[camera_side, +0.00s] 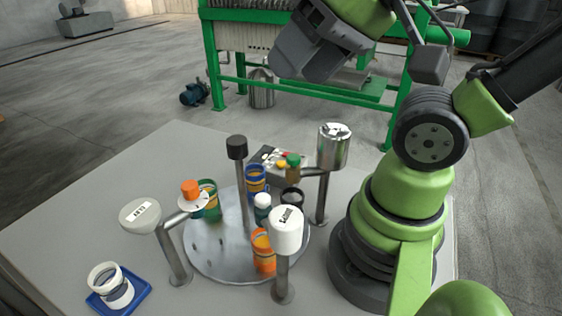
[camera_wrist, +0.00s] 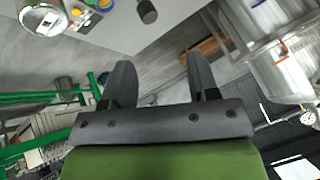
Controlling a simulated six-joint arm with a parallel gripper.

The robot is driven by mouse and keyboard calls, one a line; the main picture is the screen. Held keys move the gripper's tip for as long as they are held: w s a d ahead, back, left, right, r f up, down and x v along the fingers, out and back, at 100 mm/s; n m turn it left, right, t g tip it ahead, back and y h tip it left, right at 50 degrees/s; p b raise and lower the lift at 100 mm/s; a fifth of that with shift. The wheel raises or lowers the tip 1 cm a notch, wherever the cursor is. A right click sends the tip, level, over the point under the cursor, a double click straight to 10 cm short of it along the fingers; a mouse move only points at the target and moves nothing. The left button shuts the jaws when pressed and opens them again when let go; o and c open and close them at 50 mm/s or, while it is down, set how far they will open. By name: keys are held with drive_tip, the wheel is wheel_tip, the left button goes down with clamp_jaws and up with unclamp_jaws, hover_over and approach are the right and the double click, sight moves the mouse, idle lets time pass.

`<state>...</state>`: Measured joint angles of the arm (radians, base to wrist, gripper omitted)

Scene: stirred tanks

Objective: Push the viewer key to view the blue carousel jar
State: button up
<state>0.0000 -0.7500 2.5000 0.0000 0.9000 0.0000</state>
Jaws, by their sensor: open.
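A round metal carousel (camera_side: 205,250) stands on the grey table and bears several jars. The blue jar (camera_side: 256,180) is at its back, right of the central black-capped post (camera_side: 237,165). An orange jar (camera_side: 263,252) is at the front and a green jar (camera_side: 210,205) at the left. A grey box with small coloured buttons (camera_side: 270,157) stands behind the carousel; I cannot tell which is the viewer key. The wrist view shows coloured buttons (camera_wrist: 92,16) at its top left edge. My gripper (camera_wrist: 160,70) is open and empty, high above and away from the table.
Posts carry a white head (camera_side: 141,213), a white cylinder (camera_side: 286,232) and a metal cylinder (camera_side: 333,148) around the carousel. The table's left back is clear.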

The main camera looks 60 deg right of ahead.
clamp_jaws()
idle(1.5)
